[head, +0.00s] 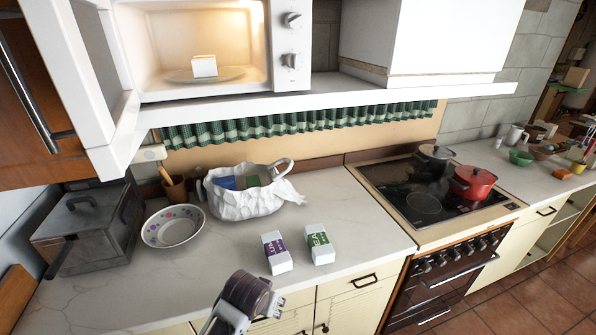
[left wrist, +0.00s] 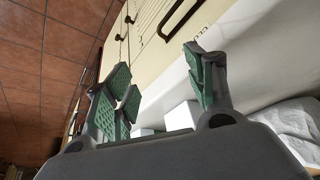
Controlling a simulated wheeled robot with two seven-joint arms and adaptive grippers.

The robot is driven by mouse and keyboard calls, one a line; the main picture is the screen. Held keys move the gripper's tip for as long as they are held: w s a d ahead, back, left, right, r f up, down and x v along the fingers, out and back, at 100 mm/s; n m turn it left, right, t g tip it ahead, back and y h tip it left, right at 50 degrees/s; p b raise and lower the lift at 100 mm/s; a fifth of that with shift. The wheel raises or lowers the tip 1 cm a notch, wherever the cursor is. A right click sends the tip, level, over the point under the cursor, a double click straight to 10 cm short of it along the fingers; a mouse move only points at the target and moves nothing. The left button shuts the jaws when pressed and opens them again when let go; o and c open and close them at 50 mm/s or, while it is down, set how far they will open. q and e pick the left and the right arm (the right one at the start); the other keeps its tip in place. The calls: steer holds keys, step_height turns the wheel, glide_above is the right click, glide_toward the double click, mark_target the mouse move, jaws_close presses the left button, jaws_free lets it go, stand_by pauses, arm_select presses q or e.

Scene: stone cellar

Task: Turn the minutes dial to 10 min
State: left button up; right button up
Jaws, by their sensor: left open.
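The white microwave (head: 200,91) stands on a shelf above the counter, with its inside lit and open to view. A small white box (head: 204,66) sits on its glass plate. Its right-hand panel has an upper dial (head: 293,20) and a lower dial (head: 290,60). Their markings are too small to read, so I cannot tell which is minutes or where it points. My left gripper (head: 273,306) is low at the counter's front edge, well below and apart from the dials. In the left wrist view its green-padded fingers (left wrist: 160,76) are open and empty. My right gripper is not in view.
On the counter (head: 345,205) are two small cartons, one purple-marked (head: 276,253) and one green-marked (head: 319,245), a white bag (head: 245,200), a bowl (head: 172,227) and a metal box (head: 88,228). A stove with a red pot (head: 472,185) is right. The shelf edge (head: 420,92) juts out.

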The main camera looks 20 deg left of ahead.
arm_select(q)
steer(key=w+d+r+n+t+y, duration=0.1)
steer(key=w+d+r+n+t, duration=0.2)
steer(key=w+r, duration=0.8)
steer(key=n+t+y, duration=0.6)
steer(key=n+y, duration=0.4)
steer(key=n, duration=0.2)
glide_toward(297, 62)
steer(key=v, duration=0.4)
steer(key=shift+s, duration=0.3)
steer(key=shift+w+a, duration=0.15)
steer(key=shift+p+x, duration=2.45)
steer(key=shift+x, duration=4.3)
steer(key=shift+w, duration=0.15)
